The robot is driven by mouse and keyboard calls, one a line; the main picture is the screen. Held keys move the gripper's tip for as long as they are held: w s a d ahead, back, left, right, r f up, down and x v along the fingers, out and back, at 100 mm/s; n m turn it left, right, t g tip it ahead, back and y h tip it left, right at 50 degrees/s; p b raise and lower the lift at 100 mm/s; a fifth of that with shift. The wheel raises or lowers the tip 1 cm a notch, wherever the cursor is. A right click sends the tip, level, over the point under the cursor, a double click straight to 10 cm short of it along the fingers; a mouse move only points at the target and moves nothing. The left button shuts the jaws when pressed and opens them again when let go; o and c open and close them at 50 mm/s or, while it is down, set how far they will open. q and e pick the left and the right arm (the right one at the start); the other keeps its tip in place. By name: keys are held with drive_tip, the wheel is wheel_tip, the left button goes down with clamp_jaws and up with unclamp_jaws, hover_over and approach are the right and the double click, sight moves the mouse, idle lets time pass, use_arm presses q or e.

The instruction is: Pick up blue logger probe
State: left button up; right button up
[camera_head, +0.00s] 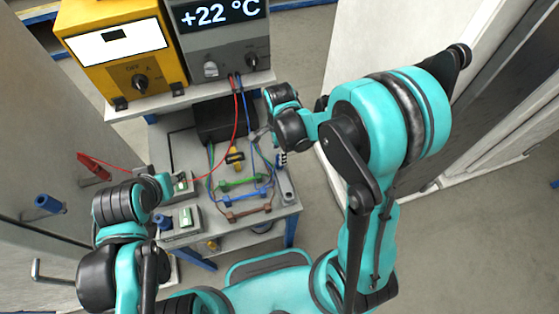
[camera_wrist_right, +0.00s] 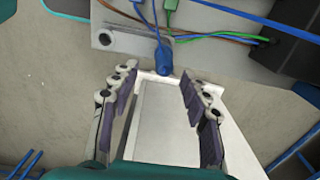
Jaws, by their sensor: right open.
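A short blue probe (camera_wrist_right: 161,58) with a blue cable shows in the right wrist view. It hangs at a metal bracket (camera_wrist_right: 130,42) on a grey surface. My right gripper (camera_wrist_right: 157,75) is open, its two fingers spread to either side below the probe, with nothing held between them. In the head view my right gripper (camera_head: 264,137) is beside the bench's right side, and I cannot make out the probe there. My left gripper (camera_head: 178,184) is over the left part of the bench, by a small grey box; its fingers are too small to read.
The bench (camera_head: 265,226) carries green, blue and brown cables (camera_head: 245,190). A yellow unit (camera_head: 120,45) and a grey unit reading +22 °C (camera_head: 225,40) stand on the shelf behind. A white box (camera_wrist_right: 165,125) lies below my right fingers. A red clip (camera_head: 93,167) is at the left wall.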

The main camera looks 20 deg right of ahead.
drive_tip(key=f, duration=0.1)
drive_tip(key=f+b, duration=0.1)
drive_tip(key=f, duration=0.3)
drive_tip(key=shift+w+d+f, duration=0.1)
drive_tip(key=shift+w, duration=0.3)
drive_tip(key=shift+f+b, duration=0.3)
drive_tip(key=shift+f, duration=0.15)
clamp_jaws()
